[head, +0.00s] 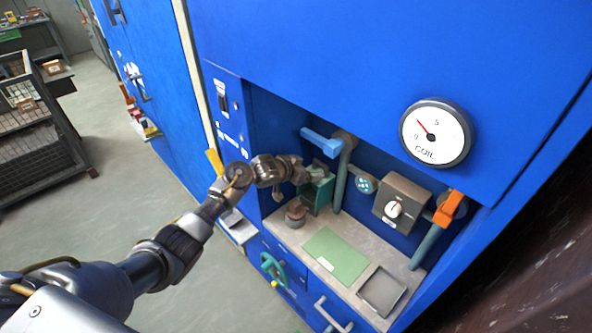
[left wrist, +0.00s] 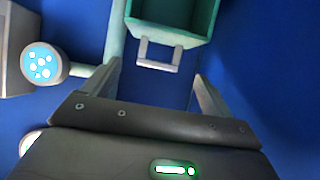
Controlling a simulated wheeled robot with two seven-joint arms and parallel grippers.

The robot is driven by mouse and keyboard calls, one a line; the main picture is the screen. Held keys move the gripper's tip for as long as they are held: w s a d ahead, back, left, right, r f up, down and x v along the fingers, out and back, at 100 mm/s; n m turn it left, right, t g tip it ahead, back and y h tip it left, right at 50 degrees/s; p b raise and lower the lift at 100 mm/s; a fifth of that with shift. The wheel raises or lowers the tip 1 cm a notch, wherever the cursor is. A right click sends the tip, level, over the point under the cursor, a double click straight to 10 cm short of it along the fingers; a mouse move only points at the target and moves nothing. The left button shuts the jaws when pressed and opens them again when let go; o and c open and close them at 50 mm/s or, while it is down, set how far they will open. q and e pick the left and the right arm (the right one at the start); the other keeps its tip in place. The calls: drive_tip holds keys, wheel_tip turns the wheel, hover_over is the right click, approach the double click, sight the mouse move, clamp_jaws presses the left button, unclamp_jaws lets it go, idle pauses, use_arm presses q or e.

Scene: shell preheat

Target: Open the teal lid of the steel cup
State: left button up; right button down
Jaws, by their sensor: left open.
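A teal box-shaped part (head: 319,195) stands at the back left of the alcove's ledge. In the left wrist view the teal part (left wrist: 172,14) looks hollow, with a pale grey U-shaped handle (left wrist: 158,66) on its near edge. My left gripper (head: 306,174) is at this part in the head view, its arm coming in from the left. A small brownish round piece (head: 295,214) sits on the ledge below. I cannot make out a steel cup for certain. My right gripper is not in view.
A blue lever (head: 321,142) tops an upright pipe (head: 340,187) just right of the gripper. Further right are a knob box (head: 401,203) and an orange-handled pipe (head: 428,247). A green mat (head: 336,255) and a grey tray (head: 382,290) lie on the ledge.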

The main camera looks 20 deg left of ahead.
use_arm(q)
drive_tip(key=v, duration=0.7)
drive_tip(key=shift+s, duration=0.3)
drive_tip(key=shift+a+r, duration=0.1)
drive_tip(key=shift+a, duration=0.05)
